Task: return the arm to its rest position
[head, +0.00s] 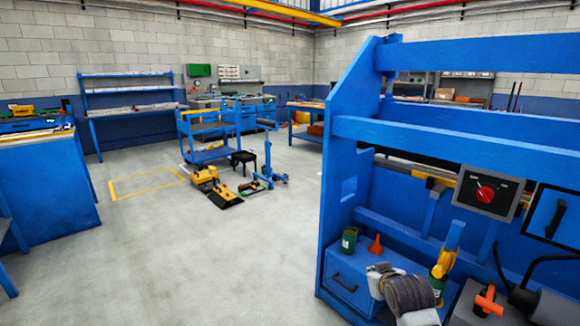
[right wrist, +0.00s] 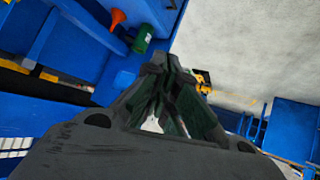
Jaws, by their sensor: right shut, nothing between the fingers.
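My right gripper (head: 378,271) is low in the head view, in front of the blue workstation (head: 345,130). It is grey, and no object shows in it. In the right wrist view its dark fingers (right wrist: 168,68) come together at the tips, shut and empty. A green can (head: 349,240) and an orange funnel (head: 375,245) stand on the workstation's shelf just beyond the gripper. The can (right wrist: 143,39) and the funnel (right wrist: 117,18) also show at the upper left of the right wrist view, apart from the fingers. My left gripper is not in view.
The workstation carries a red rotary switch (head: 486,194), a yellow-topped bottle (head: 441,268) and an orange handle (head: 488,300) near my right arm. A drawer (head: 345,284) is below the can. Open grey floor (head: 200,265) lies to the left, with a blue cart (head: 205,154) beyond.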

